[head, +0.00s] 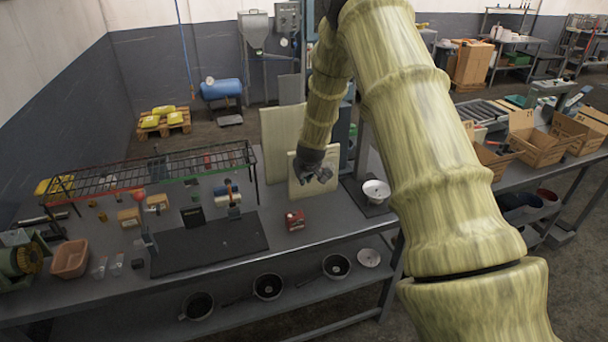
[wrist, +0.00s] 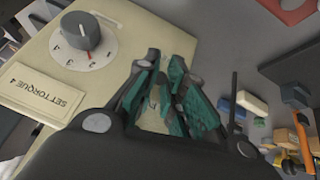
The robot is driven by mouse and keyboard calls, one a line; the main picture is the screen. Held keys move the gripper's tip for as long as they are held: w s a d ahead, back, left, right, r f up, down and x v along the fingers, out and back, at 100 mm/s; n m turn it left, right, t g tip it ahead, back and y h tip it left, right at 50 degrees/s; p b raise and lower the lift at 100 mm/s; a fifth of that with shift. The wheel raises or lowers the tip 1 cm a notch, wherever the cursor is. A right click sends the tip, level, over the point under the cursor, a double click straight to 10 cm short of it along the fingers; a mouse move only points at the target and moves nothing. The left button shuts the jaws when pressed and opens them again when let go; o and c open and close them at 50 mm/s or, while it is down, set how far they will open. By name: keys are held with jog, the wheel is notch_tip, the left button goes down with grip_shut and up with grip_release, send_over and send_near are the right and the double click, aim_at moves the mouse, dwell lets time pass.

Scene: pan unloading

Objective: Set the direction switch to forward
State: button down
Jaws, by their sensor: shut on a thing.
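A cream panel (wrist: 45,95) fills the left of the wrist view. It carries a dark grey knob (wrist: 80,31) on a white dial (wrist: 88,60) with a red mark, and a label reading "SET TORQUE 4" (wrist: 45,88). In the head view the panel (head: 299,183) stands upright at the back of the bench. My gripper (wrist: 167,78), with teal finger pads, is at the panel, to the right of the dial. Its fingers are shut on a small part between them, apparently the direction switch. The fingers hide that part, so its setting cannot be read. My gripper also shows in the head view (head: 315,176).
A larger cream board (head: 283,130) stands behind the panel. A wire rack (head: 150,170) stands to the left, and a white bowl (head: 376,190) to the right.

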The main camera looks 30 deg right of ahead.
jog(key=shift+w+d+r, duration=0.1)
jog(key=shift+r, duration=0.05)
dwell(0.3)
jog(key=c, duration=1.5)
grip_release()
jog(key=v, duration=1.2)
